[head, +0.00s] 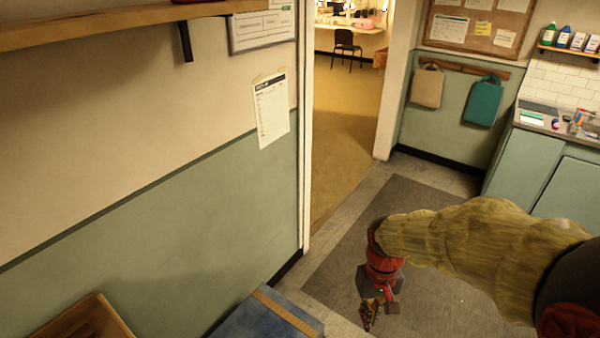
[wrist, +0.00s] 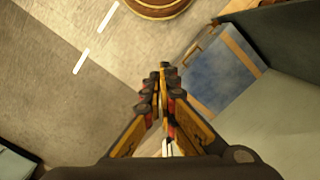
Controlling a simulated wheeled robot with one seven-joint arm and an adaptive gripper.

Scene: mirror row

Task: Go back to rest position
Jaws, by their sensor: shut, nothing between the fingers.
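My gripper (head: 370,318) hangs at the end of my arm in the head view, pointing down above the grey floor mat. In the wrist view my gripper (wrist: 162,70) has its two fingers brought together at the tips, with nothing between them. My arm comes in from the right, wrapped in a yellowish cover. No object is in my grip.
A blue case with tan straps (head: 265,318) stands by the left wall; it also shows in the wrist view (wrist: 215,75). A wooden box (head: 75,320) is at lower left. A counter (head: 545,170) stands at right. An open doorway (head: 345,110) lies ahead.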

